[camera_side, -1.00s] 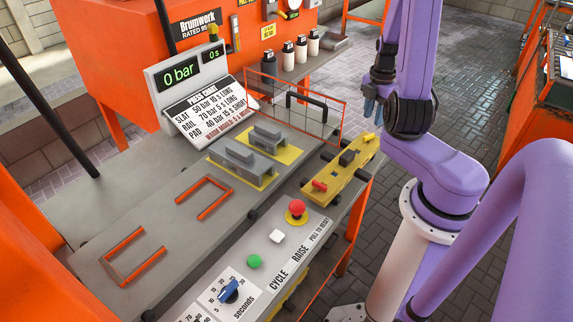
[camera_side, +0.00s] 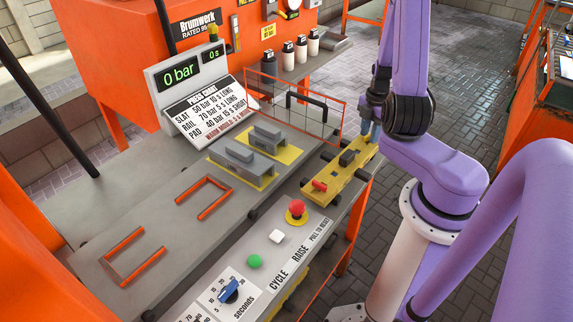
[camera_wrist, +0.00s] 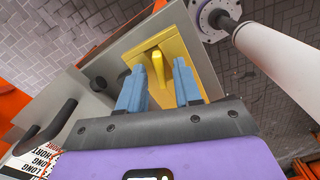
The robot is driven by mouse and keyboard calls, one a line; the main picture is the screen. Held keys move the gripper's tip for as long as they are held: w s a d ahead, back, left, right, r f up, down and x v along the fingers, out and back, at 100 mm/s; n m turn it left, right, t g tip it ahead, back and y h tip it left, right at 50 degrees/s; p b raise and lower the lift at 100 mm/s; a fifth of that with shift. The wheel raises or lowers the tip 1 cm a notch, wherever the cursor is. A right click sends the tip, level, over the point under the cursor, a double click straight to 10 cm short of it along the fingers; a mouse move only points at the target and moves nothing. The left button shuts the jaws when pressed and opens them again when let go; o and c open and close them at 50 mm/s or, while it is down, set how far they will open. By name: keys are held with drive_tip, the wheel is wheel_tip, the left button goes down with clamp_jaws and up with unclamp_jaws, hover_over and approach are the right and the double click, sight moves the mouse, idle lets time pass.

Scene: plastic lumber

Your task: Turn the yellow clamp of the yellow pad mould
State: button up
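The yellow mould (camera_side: 343,180) lies on the right edge of the press bench in the side view, with a red clamp (camera_side: 319,186) at its near end and a dark block on its middle. The yellow clamp (camera_wrist: 157,66) shows in the wrist view as a raised bar on the mould's yellow end (camera_wrist: 178,42). My gripper (camera_wrist: 160,67) is open, with one blue finger on each side of the clamp and visible gaps between. In the side view my gripper (camera_side: 370,132) is low over the mould's far end and hides the clamp there.
A wire guard (camera_side: 318,118) with a black handle stands left of my gripper. Grey blocks on a yellow plate (camera_side: 262,178) sit on the bench. The control panel has a red button (camera_side: 296,208), a green button (camera_side: 254,261) and a blue dial (camera_side: 229,290). The display reads 0 bar.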

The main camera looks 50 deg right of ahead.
clamp_jaws()
drive_tip(key=m, duration=0.4)
drive_tip(key=shift+m, duration=0.4)
